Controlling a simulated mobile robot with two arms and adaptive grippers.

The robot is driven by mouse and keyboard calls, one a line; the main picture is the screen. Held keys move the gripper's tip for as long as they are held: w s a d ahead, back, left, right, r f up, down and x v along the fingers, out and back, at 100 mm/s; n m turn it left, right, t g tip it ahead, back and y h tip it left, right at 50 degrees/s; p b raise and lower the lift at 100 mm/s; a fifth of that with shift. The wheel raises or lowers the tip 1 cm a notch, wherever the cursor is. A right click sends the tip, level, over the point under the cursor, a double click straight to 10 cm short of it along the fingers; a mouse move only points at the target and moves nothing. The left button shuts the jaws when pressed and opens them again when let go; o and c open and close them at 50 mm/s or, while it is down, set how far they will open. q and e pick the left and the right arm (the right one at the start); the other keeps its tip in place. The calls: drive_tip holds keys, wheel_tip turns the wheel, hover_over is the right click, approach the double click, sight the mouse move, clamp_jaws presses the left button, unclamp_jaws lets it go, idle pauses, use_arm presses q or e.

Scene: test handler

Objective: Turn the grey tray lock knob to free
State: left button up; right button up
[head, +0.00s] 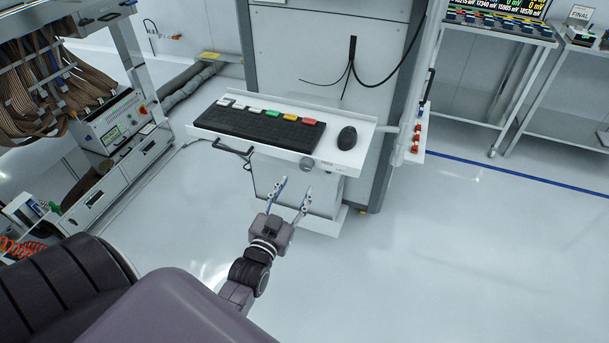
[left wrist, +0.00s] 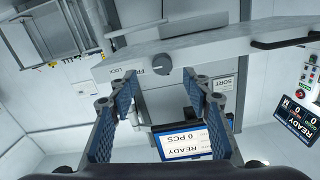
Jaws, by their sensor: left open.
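The grey tray lock knob (head: 307,163) sits on the front edge of the white keyboard tray (head: 352,160), near its right end. In the left wrist view, which is upside down, the round knob (left wrist: 162,64) shows between the fingers, with a LOCK label beside it and another label partly hidden. I cannot tell which setting it points to. My left gripper (head: 294,188) is open and empty, in front of and below the tray edge, apart from the knob. In the left wrist view its blue-padded fingers (left wrist: 158,88) are spread either side of the knob. My right gripper is not in view.
A black keyboard (head: 258,128) with coloured keys and a mouse (head: 347,138) lie on the tray. A black handle (head: 232,149) is on its front left. A READY display (left wrist: 183,142) shows beyond the fingers. The floor to the right is clear.

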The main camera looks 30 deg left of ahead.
sight(305, 168)
use_arm(q)
drive_tip(key=w, duration=0.1)
drive_tip(key=w+a, duration=0.1)
drive_tip(key=w, duration=0.1)
drive_tip(key=shift+a+r, duration=0.15)
drive_tip(key=shift+r, duration=0.2)
drive_tip(key=x, duration=0.3)
drive_tip(key=shift+w, duration=0.25)
drive_tip(key=shift+w+a+f+p, duration=0.1)
drive_tip(key=shift+w+p, duration=0.2)
drive_tip(key=shift+w, duration=0.35)
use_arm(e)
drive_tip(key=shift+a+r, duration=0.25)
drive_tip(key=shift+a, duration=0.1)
use_arm(q)
drive_tip(key=shift+c, duration=0.5)
drive_tip(key=c, duration=1.1)
drive_tip(key=shift+o, duration=0.2)
